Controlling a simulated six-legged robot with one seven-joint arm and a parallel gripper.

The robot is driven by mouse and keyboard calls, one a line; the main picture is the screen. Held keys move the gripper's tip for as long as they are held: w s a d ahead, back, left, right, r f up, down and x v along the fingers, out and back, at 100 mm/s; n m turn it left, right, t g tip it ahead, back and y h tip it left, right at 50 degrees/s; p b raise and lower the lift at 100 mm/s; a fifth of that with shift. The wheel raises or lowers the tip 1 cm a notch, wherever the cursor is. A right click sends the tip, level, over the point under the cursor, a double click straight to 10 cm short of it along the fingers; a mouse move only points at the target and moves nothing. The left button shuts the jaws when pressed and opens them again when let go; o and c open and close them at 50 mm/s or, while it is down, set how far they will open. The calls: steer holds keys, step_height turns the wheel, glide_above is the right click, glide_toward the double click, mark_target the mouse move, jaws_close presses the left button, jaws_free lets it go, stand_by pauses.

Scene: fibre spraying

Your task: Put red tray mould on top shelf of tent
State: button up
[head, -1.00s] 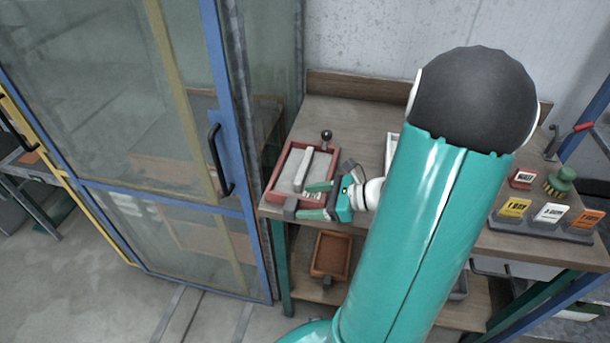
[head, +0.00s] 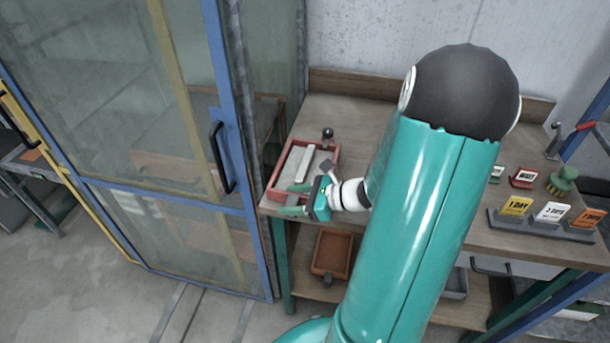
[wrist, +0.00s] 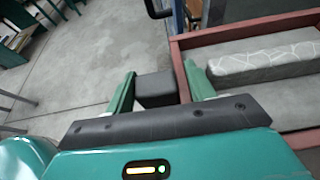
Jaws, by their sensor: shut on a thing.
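The red tray mould (head: 273,180) lies on the bench top at its left end, with a grey filling and a pale bar across it. My gripper (head: 293,200) is at its front edge. In the wrist view my gripper (wrist: 158,82) has its green fingers on either side of a dark grey block, the grip of the red tray mould (wrist: 240,30), and is shut on it. The tray still appears to rest on the bench. The tent (head: 228,120) stands to the left, with a blue frame and clear panels; its door looks shut. Shelves inside show dimly.
A black handle (head: 217,160) is on the tent door, close to the bench. A brown tray (head: 333,250) sits on the lower bench shelf. A dark ball-topped item (head: 328,135) stands behind the red tray. Label cards (head: 552,212) and a green brush (head: 562,181) are at right.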

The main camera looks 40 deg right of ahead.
steer(key=shift+r, duration=5.1)
steer(key=shift+c, duration=0.6)
steer(key=shift+s, duration=0.15)
